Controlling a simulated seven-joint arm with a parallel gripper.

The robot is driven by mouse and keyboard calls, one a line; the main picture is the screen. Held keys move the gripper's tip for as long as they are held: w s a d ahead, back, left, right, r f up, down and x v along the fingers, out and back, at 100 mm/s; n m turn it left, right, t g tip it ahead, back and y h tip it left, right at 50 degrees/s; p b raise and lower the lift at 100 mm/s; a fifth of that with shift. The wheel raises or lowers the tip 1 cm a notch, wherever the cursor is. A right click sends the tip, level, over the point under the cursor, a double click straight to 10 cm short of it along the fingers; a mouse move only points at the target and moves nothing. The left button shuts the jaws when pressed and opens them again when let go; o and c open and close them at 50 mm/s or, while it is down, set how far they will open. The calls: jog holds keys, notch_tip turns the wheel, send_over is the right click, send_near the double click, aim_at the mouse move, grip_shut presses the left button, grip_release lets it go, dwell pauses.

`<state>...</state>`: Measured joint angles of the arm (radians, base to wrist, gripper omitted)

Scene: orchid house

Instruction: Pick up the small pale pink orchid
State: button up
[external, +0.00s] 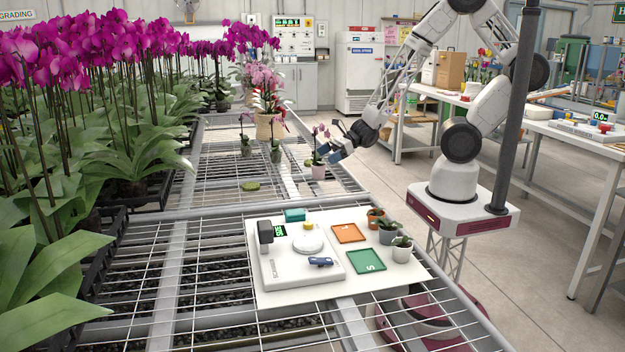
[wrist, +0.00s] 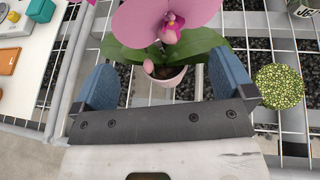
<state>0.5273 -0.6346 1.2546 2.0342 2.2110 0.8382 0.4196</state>
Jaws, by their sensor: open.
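A small orchid with a pale pink bloom (wrist: 160,22), green leaves and a light pink pot (wrist: 163,80) stands on the wire bench. In the external view its pot (external: 318,172) is at the bench's right side. My gripper (wrist: 162,78) is open, with one blue finger on each side of the pot in the wrist view. In the external view my gripper (external: 332,150) is just right of the plant. The pot's lower part is partly hidden by my gripper's crossbar. I cannot tell whether the fingers touch it.
Two small potted orchids (external: 245,148) (external: 275,154) stand to the left, with a large pink orchid (external: 266,122) behind. A green mossy disc (wrist: 279,87) lies nearby. A white board (external: 300,288) with a scale, coloured trays and small pots occupies the near bench.

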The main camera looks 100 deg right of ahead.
aim_at(318, 156)
jog(key=shift+x, duration=2.2)
jog(key=shift+c, duration=0.3)
jog(key=c, duration=0.9)
jog(key=shift+r, duration=0.1)
jog(key=shift+r, duration=0.5)
jog(key=shift+s+r, duration=0.2)
jog(key=shift+r, duration=0.4)
jog(key=shift+s+r, duration=0.25)
jog(key=shift+r, duration=0.35)
jog(key=s+a, duration=0.1)
jog(key=s, duration=0.4)
jog(key=s+a+r, duration=0.1)
jog(key=s+a, duration=0.1)
jog(key=s, duration=0.2)
jog(key=s+a, duration=0.1)
jog(key=s, duration=0.4)
jog(key=shift+s+a+r, duration=0.15)
jog(key=shift+s, duration=0.15)
